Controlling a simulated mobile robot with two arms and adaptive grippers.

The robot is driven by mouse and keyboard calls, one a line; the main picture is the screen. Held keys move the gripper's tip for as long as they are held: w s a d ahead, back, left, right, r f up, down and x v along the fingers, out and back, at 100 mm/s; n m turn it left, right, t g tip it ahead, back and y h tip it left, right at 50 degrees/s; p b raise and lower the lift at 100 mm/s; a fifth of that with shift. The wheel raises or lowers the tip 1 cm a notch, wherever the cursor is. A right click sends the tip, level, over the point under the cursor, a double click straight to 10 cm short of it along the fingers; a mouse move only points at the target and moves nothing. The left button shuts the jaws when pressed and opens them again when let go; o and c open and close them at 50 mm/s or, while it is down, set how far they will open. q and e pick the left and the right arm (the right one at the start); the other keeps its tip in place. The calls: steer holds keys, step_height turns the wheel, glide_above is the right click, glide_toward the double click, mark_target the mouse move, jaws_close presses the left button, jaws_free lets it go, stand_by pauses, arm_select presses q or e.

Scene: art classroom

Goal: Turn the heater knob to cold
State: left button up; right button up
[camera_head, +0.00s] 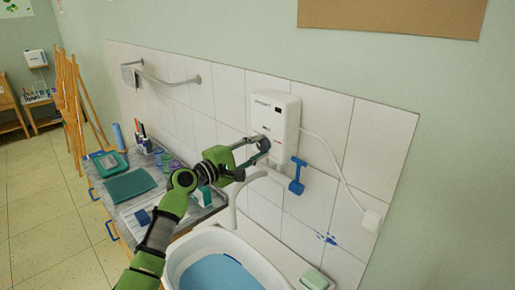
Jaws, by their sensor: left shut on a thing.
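The heater (273,113) is a white box on the tiled wall. Its round dark knob (264,145) is low on the front. My left gripper (256,145) reaches in from the left, its fingers shut on the knob. The fingers hide part of the knob, and its markings cannot be read. My right gripper is out of view.
A white basin (190,245) stands beneath. A counter with cups and a green mat (130,184) lies left of my arm.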

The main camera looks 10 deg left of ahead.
arm_select(q)
steer(key=o, duration=1.1)
steer(key=shift+f, duration=0.1)
steer(key=v, duration=1.2)
